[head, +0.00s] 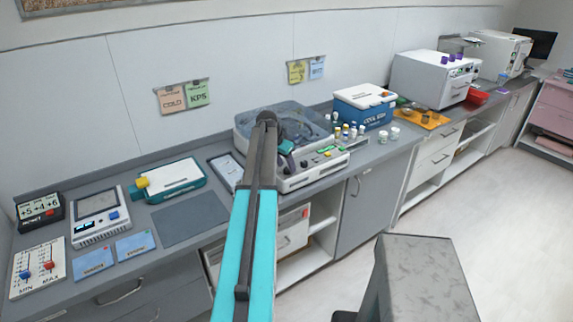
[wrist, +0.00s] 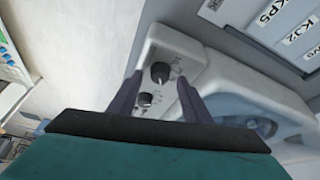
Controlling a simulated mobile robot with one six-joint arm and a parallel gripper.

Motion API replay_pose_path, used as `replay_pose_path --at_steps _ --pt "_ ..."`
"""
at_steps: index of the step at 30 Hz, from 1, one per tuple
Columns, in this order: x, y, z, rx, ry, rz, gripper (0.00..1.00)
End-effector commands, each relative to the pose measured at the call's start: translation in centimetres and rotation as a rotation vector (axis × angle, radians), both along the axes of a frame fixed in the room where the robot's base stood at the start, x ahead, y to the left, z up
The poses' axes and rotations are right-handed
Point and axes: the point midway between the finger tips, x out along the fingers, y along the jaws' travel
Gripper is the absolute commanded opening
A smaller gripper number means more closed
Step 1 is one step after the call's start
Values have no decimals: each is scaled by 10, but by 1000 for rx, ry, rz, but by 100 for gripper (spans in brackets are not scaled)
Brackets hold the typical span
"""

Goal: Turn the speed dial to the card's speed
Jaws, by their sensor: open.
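The centrifuge (head: 318,173), a pale benchtop machine with a see-through lid, stands mid-counter in the head view, partly behind my arm. In the wrist view its pale front panel (wrist: 172,48) carries two dark round knobs: one larger (wrist: 160,72) and one smaller (wrist: 146,99). I cannot tell which is the speed dial, nor read their settings. My gripper (wrist: 159,79) is open, its fingers on either side of the larger knob in the picture; contact cannot be told. On the wall hang an orange card (head: 172,102) reading COLD and a green card (head: 197,94) reading KPS.
Small bottles (head: 348,131) and a blue cool box (head: 364,107) stand right of the centrifuge. Yellow and blue notes (head: 306,69) hang above. At left are a slider panel (head: 38,267) and a boxy device (head: 100,215). A grey mat (head: 190,220) lies clear.

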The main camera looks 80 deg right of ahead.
Motion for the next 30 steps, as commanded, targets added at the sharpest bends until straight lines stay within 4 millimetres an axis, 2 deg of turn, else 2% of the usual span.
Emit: replay_pose_path --at_steps 6,16,24,25,30 --pt "-3 -4 -10 0 0 0 45" --pt "-3 -4 -12 0 0 -1 45" --pt "-4 -4 -12 0 0 -1 4" --pt "-3 -9 -12 0 0 -1 4" --pt "-4 -5 -12 -2 0 6 4"
